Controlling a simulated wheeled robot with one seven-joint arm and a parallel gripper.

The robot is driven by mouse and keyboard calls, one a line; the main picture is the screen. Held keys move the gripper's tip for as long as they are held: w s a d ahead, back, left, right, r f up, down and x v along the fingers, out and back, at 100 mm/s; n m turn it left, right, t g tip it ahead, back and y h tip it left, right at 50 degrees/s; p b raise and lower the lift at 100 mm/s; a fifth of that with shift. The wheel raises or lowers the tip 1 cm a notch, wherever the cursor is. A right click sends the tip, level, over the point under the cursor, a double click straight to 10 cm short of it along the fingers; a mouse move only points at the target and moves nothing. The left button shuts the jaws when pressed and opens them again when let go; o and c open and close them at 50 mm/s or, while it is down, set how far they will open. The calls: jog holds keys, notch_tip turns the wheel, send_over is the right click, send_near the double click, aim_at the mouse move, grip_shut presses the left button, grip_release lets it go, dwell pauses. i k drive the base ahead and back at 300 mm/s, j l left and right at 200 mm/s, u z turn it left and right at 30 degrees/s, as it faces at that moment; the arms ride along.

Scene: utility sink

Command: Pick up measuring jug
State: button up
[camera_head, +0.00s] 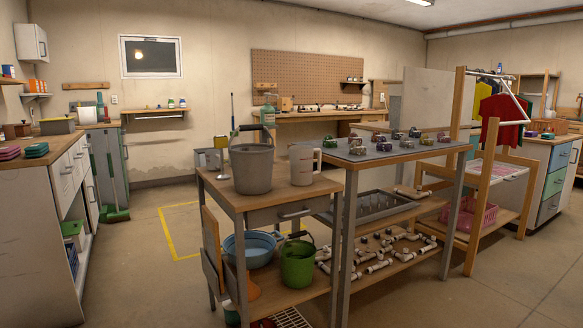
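A whitish measuring jug (301,166) with a handle on its right side stands upright on the wooden top of a utility cart (262,198). A large grey bucket (251,170) stands on the same top, just left of the jug, with a narrow gap between them. The raised grey table beside the cart is close on the jug's right. My gripper is not in this view.
Several small coloured objects sit on the grey-topped table (372,153). A blue basin (250,247) and a green bucket (297,262) are on the cart's lower shelf. A wooden rack (489,180) stands at right. The floor at front left (140,270) is clear.

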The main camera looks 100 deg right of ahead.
aim_at(301, 158)
jog(key=z, duration=3.45)
jog(key=l, duration=0.15)
jog(key=i+u, duration=0.05)
